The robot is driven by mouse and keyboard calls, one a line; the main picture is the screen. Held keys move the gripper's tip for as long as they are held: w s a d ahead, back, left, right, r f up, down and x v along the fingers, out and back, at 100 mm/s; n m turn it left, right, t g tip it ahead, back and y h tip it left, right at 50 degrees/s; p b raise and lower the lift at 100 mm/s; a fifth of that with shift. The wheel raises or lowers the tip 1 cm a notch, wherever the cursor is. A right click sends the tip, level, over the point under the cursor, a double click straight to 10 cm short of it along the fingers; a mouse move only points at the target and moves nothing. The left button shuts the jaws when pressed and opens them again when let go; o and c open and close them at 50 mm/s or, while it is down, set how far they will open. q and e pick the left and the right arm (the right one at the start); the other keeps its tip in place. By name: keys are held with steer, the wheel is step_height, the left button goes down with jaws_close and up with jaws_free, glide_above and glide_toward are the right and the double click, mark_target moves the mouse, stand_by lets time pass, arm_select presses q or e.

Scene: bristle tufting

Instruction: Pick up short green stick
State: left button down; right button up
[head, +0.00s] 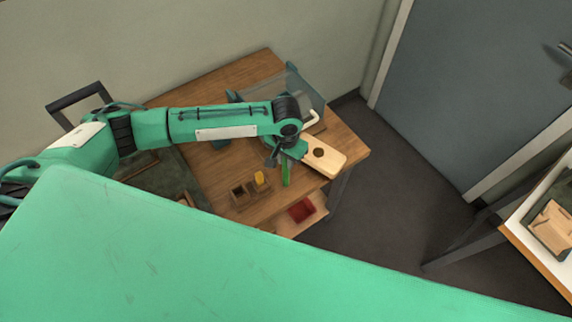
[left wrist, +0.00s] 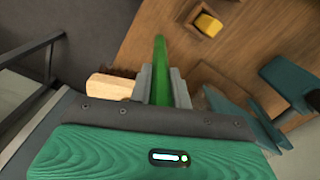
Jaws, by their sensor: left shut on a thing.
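The green stick (head: 285,175) is held in my left gripper (head: 279,157), over the right part of the wooden table. In the left wrist view the green stick (left wrist: 160,60) runs up from between the two grey fingers of my left gripper (left wrist: 161,85), which are shut on it. Its far end sticks out past the fingertips. Its held end is hidden by the gripper. Whether it touches the table I cannot tell. My right gripper is not in view.
A clear panel (head: 300,88) stands behind.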

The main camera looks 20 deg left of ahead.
arm_select(q)
step_height(320, 180, up, 20)
steer(key=b, duration=0.4)
stand_by(0.6)
